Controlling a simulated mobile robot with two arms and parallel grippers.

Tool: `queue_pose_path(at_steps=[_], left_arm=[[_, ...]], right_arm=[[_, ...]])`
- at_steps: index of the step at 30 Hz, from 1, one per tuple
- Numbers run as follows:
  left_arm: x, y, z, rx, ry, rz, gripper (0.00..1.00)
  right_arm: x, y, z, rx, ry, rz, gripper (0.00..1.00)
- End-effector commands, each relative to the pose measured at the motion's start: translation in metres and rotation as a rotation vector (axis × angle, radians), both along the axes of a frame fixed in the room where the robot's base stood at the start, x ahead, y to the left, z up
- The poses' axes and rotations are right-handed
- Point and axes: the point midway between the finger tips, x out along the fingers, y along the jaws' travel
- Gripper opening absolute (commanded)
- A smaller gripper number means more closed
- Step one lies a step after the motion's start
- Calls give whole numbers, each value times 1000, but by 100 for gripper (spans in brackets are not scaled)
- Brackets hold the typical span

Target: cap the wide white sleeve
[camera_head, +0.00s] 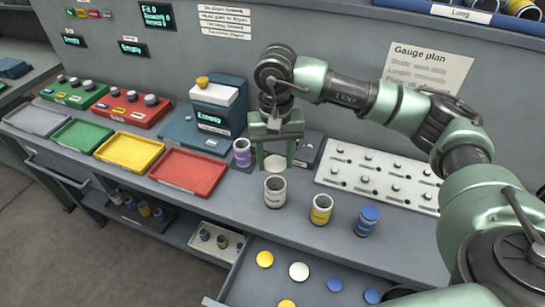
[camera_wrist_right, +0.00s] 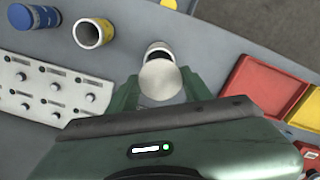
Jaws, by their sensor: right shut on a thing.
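My right gripper (camera_head: 275,160) is shut on a round white cap (camera_head: 275,166), which also shows between the fingers in the right wrist view (camera_wrist_right: 160,80). The wide white sleeve (camera_head: 275,193) stands upright on the bench with its top open. The held cap is above and slightly behind the sleeve in the head view, apart from it. In the right wrist view the cap hides part of the sleeve (camera_wrist_right: 157,50). My left gripper is not in view.
A yellow-banded open sleeve (camera_head: 321,210) and a blue-capped sleeve (camera_head: 367,220) stand to the right. A purple sleeve (camera_head: 242,153) stands to the left. Loose caps, including a white one (camera_head: 299,271), lie in the open drawer. A red tray (camera_head: 188,174) and a gauge board (camera_head: 375,178) flank the area.

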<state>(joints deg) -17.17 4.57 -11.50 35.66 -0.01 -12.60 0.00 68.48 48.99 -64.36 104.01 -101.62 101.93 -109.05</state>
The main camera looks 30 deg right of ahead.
Motion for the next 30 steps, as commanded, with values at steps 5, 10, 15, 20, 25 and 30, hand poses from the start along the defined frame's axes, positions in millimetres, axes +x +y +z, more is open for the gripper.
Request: queue_pose_path(at_steps=[5, 10, 15, 20, 25, 30], left_arm=[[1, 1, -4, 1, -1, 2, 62], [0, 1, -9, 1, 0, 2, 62], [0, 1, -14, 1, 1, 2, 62], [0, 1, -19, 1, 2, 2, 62], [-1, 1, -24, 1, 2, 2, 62], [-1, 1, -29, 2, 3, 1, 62]], right_arm=[[-1, 0, -8, -1, 1, 2, 12], [-1, 0, -18, -1, 1, 2, 12], [-1, 0, -28, 0, 0, 2, 12], [-1, 0, -37, 0, 1, 2, 12], [-1, 0, -48, 0, 1, 1, 12], [-1, 0, -58, 0, 0, 1, 12]])
